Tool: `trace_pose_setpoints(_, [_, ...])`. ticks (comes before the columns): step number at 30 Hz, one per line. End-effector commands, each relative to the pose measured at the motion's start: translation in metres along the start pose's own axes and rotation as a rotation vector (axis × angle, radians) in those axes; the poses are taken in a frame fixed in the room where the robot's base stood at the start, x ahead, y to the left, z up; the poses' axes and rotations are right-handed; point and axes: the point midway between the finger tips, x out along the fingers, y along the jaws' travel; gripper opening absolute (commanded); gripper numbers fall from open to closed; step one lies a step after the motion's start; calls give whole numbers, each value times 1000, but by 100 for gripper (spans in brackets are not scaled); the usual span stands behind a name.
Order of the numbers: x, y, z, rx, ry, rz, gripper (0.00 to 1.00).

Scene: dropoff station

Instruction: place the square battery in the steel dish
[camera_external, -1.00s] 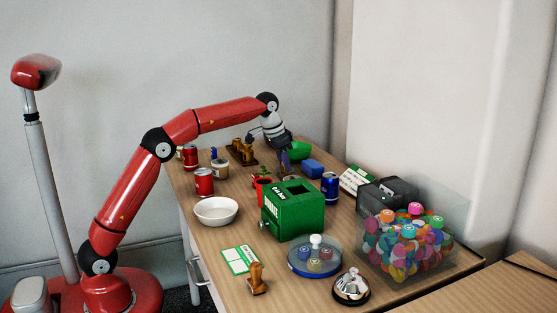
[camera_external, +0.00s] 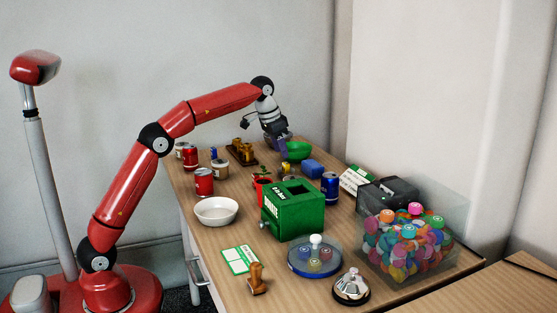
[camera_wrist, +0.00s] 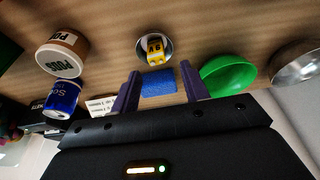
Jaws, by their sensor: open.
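My gripper (camera_external: 283,148) is over the far end of the table, beside the green bowl (camera_external: 297,150). In the wrist view its purple fingers (camera_wrist: 160,90) are apart, with nothing held between them. A yellow block with dark marks (camera_wrist: 155,47) shows in a small round pale-rimmed holder (camera_wrist: 169,55), beyond the fingertips; it may be the square battery, but I cannot tell for sure. A shiny steel dish (camera_wrist: 298,64) is at the right edge of the wrist view, right of the green bowl. I cannot make out the steel dish in the external view.
The front-left tabletop is partly clear.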

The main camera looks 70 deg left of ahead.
Motion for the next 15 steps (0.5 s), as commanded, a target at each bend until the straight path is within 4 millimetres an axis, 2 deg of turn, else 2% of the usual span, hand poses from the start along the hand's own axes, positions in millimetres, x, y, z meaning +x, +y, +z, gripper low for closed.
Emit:
trace_pose_setpoints(1, [-16, 0, -1, 0, 3, -1, 45])
trace_pose_setpoints(5, [-41, 0, -1, 0, 4, -1, 45])
trace_pose_setpoints(9, [-57, 0, -1, 0, 3, 0, 45])
trace_pose_setpoints(15, [-67, 0, 0, 0, 0, 0, 45])
